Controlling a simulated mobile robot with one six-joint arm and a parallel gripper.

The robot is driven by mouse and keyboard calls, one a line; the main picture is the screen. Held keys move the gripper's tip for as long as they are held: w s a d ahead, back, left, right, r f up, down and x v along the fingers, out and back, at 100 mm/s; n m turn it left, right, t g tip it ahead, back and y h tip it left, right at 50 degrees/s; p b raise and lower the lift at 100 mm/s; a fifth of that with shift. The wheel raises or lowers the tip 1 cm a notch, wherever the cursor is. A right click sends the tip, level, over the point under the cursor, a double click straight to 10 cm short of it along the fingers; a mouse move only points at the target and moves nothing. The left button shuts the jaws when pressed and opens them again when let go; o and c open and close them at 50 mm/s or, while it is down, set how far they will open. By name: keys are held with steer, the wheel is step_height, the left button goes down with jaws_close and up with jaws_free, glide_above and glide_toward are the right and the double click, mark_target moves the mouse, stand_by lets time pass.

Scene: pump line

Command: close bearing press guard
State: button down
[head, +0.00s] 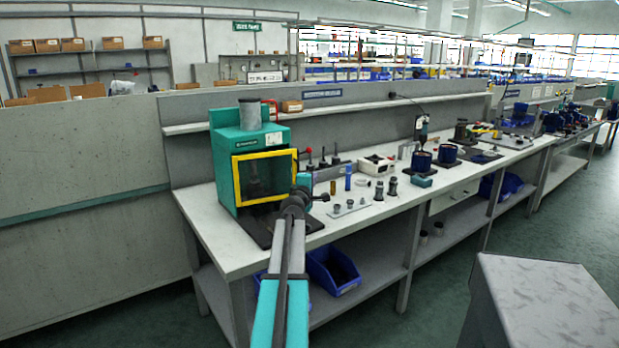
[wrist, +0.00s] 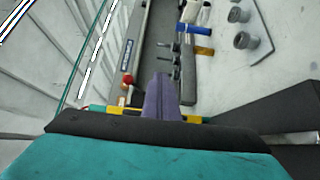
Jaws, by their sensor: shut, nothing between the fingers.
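The bearing press (head: 225,150) is a teal machine at the left end of the bench. Its guard (head: 265,153) is a yellow frame with a dark see-through pane at the front of the press. How far the guard stands from closed is hard to tell. My gripper (wrist: 160,82) is shut and empty in the wrist view, its fingers side by side. A yellow bar, likely the guard's edge (wrist: 197,119), shows behind the fingers; whether they touch it is unclear. In the head view my arm reaches up to the guard's lower right corner, and its wrist hides the fingers.
Right of the press are a red-knobbed lever (head: 309,151), a plate with small posts (head: 349,208), a blue bottle (head: 348,178) and a white box (head: 376,164). Blue bins (head: 333,271) sit on the lower shelf. A grey block (head: 545,300) stands at the front right.

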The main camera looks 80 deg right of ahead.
steer(key=s+a+p, duration=0.1)
steer(key=s+a, duration=0.3)
steer(key=s, duration=0.2)
steer(key=shift+s+a, duration=0.15)
steer(key=shift+a, duration=0.1)
stand_by(0.5)
